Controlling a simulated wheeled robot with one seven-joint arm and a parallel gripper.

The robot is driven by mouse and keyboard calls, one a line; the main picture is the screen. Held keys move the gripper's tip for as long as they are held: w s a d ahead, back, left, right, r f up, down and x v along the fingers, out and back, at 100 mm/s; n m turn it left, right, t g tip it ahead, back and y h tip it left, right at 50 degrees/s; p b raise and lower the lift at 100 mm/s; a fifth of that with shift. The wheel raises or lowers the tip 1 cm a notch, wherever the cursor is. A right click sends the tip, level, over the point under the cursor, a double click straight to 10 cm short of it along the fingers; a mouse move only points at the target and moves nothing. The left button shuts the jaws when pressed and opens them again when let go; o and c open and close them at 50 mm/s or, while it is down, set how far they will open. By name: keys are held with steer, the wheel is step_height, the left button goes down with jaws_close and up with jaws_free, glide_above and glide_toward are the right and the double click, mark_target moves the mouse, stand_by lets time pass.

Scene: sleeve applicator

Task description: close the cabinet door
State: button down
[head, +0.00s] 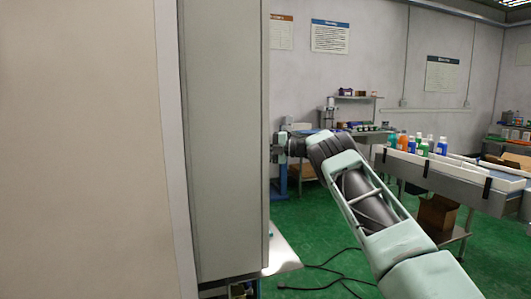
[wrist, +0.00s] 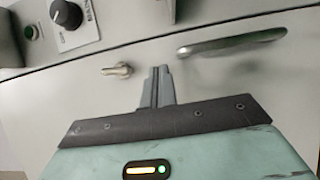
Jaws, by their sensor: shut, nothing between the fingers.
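In the wrist view a pale grey cabinet door (wrist: 260,85) fills the area below a slanting seam. It carries a long metal handle (wrist: 230,42) at the upper right and a small metal latch or key (wrist: 118,70) at the upper middle. My gripper (wrist: 163,72) is shut and empty, with its fingers in front of the door between latch and handle. I cannot tell whether the fingertips touch it. In the head view a tall grey cabinet panel (head: 225,140) stands at left of centre. My arm reaches behind its right edge, and the fingers are hidden there. How far the door stands open is unclear.
A beige panel (head: 75,150) fills the left of the head view. A conveyor (head: 450,176) with bottles stands right. Black cables (head: 335,270) lie on green floor.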

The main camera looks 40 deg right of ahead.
steer(key=b+v, duration=0.1)
steer(key=v, duration=1.1)
steer(key=shift+d, duration=0.35)
steer(key=shift+s+f, duration=0.1)
